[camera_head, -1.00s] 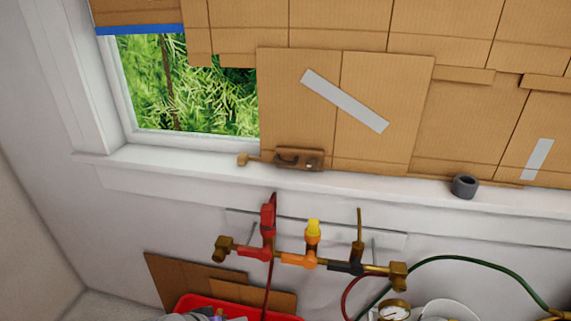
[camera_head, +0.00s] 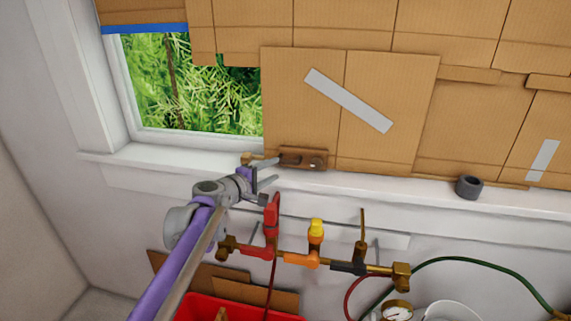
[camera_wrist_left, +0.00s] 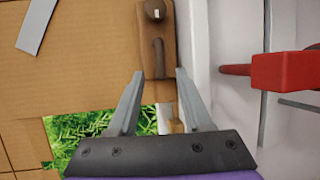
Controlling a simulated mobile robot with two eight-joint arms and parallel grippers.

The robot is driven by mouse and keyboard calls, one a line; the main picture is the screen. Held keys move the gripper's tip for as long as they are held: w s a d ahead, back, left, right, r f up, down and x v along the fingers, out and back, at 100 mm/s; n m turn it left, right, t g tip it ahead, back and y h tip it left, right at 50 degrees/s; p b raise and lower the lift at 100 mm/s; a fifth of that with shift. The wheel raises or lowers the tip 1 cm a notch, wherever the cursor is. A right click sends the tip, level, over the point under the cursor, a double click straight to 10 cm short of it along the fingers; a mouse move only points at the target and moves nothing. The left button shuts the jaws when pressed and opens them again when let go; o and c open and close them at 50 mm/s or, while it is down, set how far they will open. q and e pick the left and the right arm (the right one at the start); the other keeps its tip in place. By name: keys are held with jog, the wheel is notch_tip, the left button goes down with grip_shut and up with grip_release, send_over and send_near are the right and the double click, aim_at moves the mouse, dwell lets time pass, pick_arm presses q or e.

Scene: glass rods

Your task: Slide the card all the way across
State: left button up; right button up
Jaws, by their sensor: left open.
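The card (camera_head: 390,75) is a brown cardboard sheet with a grey tape strip (camera_head: 348,101), covering the window right of an open gap with greenery. It also shows in the left wrist view (camera_wrist_left: 75,60). A brown handle piece (camera_head: 302,159) sits at its lower left, just above the sill; in the left wrist view the handle (camera_wrist_left: 157,40) lies ahead, between the finger lines. My left gripper (camera_head: 273,171) is open and empty, just left of and below the handle. I cannot tell whether a finger touches it. My right gripper is not in view.
The white sill (camera_head: 400,184) runs below the card, with a dark grey ring (camera_head: 469,187) on it at right. Below my gripper is a pipe manifold with a red valve (camera_head: 271,215), an orange-yellow valve (camera_head: 316,235) and a green hose (camera_head: 490,267). A red bin (camera_head: 240,308) stands lower down.

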aim_at(287, 163)
pick_arm(q)
jog(key=x, duration=0.7)
grip_shut()
dwell(1.3)
